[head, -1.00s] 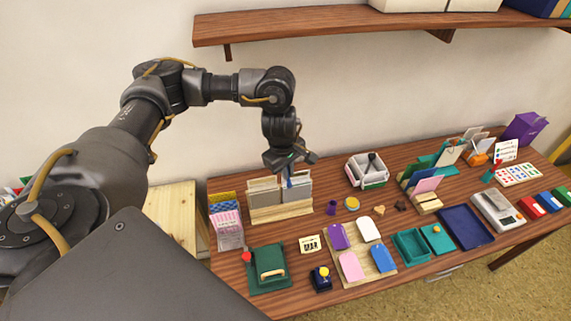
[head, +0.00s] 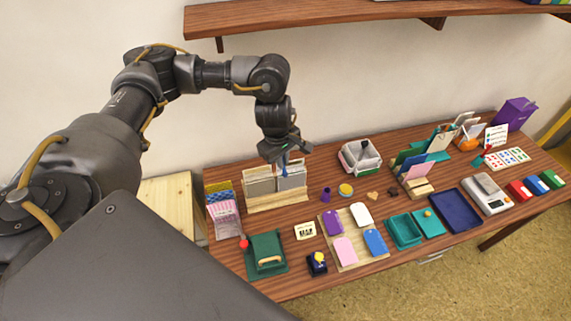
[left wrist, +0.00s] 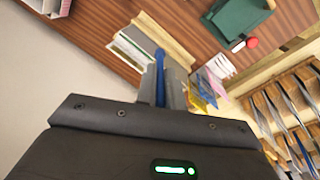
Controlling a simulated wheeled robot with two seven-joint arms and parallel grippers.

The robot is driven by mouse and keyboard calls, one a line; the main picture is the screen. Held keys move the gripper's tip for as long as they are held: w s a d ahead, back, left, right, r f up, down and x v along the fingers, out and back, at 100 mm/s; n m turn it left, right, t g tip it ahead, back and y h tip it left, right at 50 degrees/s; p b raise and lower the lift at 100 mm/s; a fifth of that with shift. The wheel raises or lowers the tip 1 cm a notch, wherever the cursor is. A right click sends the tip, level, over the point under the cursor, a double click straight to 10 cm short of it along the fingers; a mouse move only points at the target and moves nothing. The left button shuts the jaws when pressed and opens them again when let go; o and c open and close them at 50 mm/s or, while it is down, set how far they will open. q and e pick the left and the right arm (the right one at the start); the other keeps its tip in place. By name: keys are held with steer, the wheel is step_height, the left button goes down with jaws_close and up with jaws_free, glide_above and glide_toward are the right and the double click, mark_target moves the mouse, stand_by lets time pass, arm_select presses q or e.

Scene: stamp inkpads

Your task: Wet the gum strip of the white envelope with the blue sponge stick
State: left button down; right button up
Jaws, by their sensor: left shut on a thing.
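My left gripper (head: 285,155) points down over the back left of the table. It is shut on a thin blue stick (left wrist: 160,72), which I take as the blue sponge stick. In the head view the stick (head: 285,167) hangs in front of or within the wooden rack of grey cards; I cannot tell which. Its sponge tip is not clear. A white envelope-like piece (head: 360,215) lies flat at the back right of a wooden board (head: 355,239), beside purple, pink and blue ones. Its gum strip is too small to make out. My right gripper is not in view.
The wooden card rack (head: 262,204) stands below my left gripper. A white sectioned box (head: 360,156) is to its right. A green pad with a handle (head: 267,255), a small dark stamp (head: 317,263) and a yellow-topped tin (head: 345,190) stand nearby. A shelf (head: 330,20) runs above.

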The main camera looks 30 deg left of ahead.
arm_select(q)
steer(key=s+d+m+b, duration=0.4)
steer(key=s+d+b, duration=0.1)
steer(key=d+b, duration=0.3)
steer(key=shift+f+h+b, duration=0.15)
steer(key=shift+h+b, duration=0.25)
steer(key=shift+b, duration=0.35)
